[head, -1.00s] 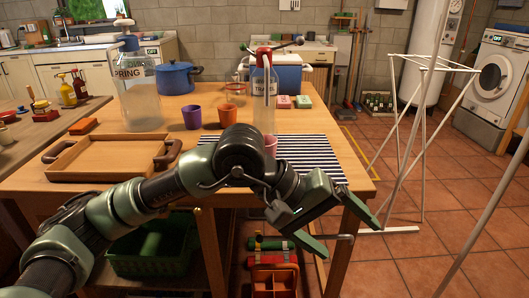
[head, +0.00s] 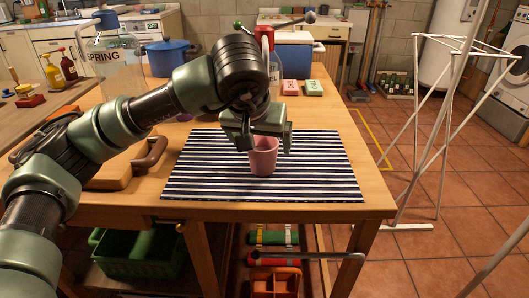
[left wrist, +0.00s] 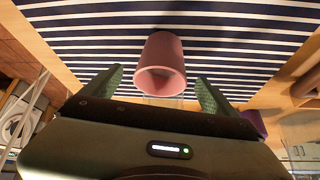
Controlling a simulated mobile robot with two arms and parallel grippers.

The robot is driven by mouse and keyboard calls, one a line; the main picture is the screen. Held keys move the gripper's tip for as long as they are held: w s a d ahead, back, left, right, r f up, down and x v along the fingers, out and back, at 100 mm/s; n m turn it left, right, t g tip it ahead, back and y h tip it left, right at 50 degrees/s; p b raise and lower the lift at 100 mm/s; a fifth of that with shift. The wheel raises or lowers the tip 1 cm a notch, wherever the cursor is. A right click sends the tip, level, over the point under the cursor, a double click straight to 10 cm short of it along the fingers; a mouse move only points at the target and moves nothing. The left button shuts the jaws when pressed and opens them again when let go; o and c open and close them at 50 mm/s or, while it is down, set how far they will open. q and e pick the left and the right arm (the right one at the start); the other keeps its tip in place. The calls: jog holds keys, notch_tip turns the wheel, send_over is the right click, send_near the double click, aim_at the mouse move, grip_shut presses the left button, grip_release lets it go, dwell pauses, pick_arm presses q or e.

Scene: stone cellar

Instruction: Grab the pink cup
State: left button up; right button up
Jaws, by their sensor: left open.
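The pink cup (head: 263,157) stands upright on the striped mat (head: 330,178) on the wooden table. My left gripper (head: 262,146) is at the cup in the head view, just above and behind it, with its fingers pointing down. In the left wrist view the pink cup (left wrist: 160,65) lies ahead between the two spread green fingers of my left gripper (left wrist: 160,88), with a gap on each side. The left gripper is open and holds nothing. My right gripper is not in view.
A blue pot (head: 167,58), a large glass jar (head: 105,57), and pink (head: 290,87) and green (head: 314,88) blocks stand farther back. A white drying rack (head: 445,130) stands right of the table.

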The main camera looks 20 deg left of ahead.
pick_arm(q)
jog(key=x, duration=0.6)
jog(key=shift+w+b, duration=0.1)
jog(key=shift+b, duration=0.3)
jog(key=c, duration=1.7)
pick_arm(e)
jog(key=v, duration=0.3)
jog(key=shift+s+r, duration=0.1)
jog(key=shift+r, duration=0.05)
pick_arm(q)
jog(key=shift+r, duration=0.15)
